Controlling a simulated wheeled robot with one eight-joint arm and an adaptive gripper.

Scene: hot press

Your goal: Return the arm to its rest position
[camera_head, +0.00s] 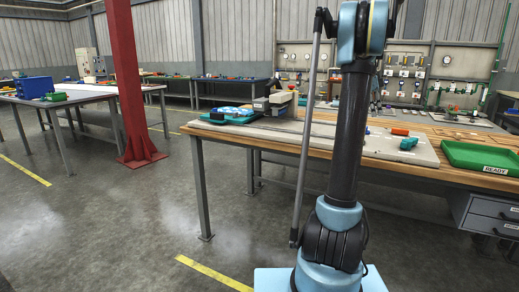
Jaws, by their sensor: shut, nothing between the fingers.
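My arm stands upright right of the picture's middle, with light blue joints and a dark grey link. It rises past the top edge of the head view. My gripper is not in view, so its fingers cannot be seen. A thin grey rod runs down along the left side of my arm. The wooden workbench (291,139) stands behind my arm, which hides part of it. A small beige and dark machine (275,101) sits on the bench to the left of my arm, apart from it in the picture.
A green tray (470,165) labelled READY lies at the bench's right, above drawers (490,215). Small orange (400,132) and teal (408,144) things lie on a grey board. A red pillar (130,80) and a table with a blue crate (34,87) stand left. The left floor is open.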

